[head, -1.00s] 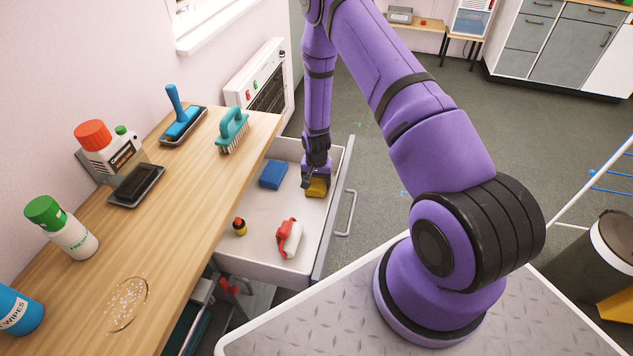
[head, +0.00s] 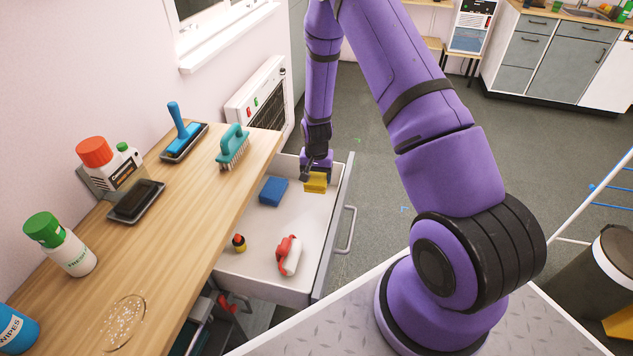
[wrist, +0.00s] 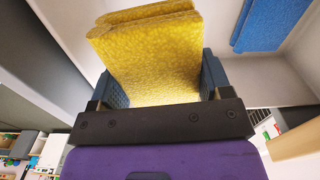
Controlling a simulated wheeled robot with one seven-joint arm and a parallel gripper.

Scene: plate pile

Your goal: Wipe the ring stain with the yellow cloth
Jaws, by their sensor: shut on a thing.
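My gripper (head: 316,175) is shut on the folded yellow cloth (head: 316,185), at the far end of the open drawer. In the wrist view the yellow cloth (wrist: 155,60) sits between both fingers of my gripper (wrist: 158,85). It appears to be just above the drawer floor. The ring stain (head: 125,322) is a pale speckled ring on the wooden worktop at the lower left, far from my gripper.
On the worktop (head: 180,215) stand a teal brush (head: 233,146), trays and several bottles. A blue wipes tub (head: 15,330) is near the stain.

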